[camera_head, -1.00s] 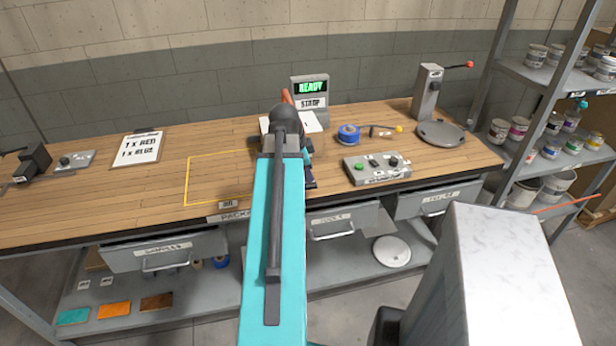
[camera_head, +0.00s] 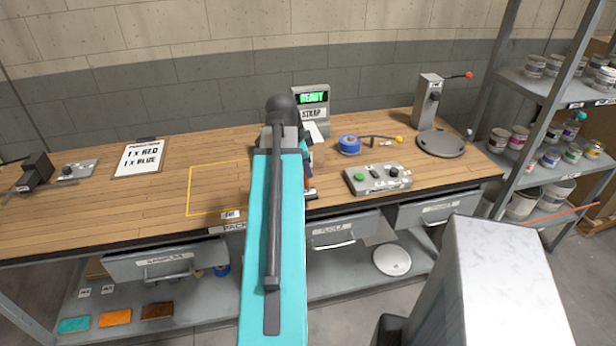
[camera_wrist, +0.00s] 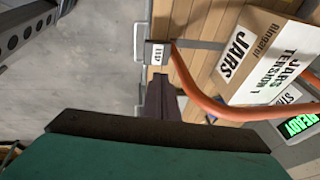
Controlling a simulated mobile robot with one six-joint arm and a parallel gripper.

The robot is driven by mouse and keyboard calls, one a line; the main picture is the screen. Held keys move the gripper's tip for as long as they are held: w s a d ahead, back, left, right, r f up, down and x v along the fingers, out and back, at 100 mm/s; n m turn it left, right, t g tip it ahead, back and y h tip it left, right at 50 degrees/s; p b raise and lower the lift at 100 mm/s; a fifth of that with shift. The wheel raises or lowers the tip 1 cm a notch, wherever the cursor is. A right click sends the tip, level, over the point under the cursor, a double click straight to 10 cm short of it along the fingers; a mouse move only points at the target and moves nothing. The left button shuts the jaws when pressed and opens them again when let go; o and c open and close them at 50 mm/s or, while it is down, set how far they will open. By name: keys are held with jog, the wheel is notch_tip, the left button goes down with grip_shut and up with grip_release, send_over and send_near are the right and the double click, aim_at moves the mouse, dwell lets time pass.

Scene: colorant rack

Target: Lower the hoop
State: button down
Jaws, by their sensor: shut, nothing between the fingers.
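The orange-red hoop (camera_wrist: 205,98) shows in the wrist view as a curved bar, running from near a small labelled grey block (camera_wrist: 157,53) past the near side of a cardboard box (camera_wrist: 265,55). The box is marked JARS and TENSION 1. My gripper (camera_wrist: 160,82) is shut and empty, its dark fingers just below the grey block in the picture and left of the hoop. I cannot tell whether they touch either one. In the head view my arm hides the gripper, the hoop and most of the box.
The strap display (camera_head: 312,98) reads READY at the back of the wooden bench (camera_head: 120,205). A button box (camera_head: 377,178), blue tape roll (camera_head: 349,144) and round-plate stand (camera_head: 440,143) are to the right. A yellow outlined area (camera_head: 215,190) left of my arm is clear.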

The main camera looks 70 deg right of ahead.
jog(key=b+v, duration=0.1)
jog(key=v, duration=0.6)
jog(key=shift+w+d, duration=0.15)
jog(key=shift+d, duration=0.15)
dwell(0.4)
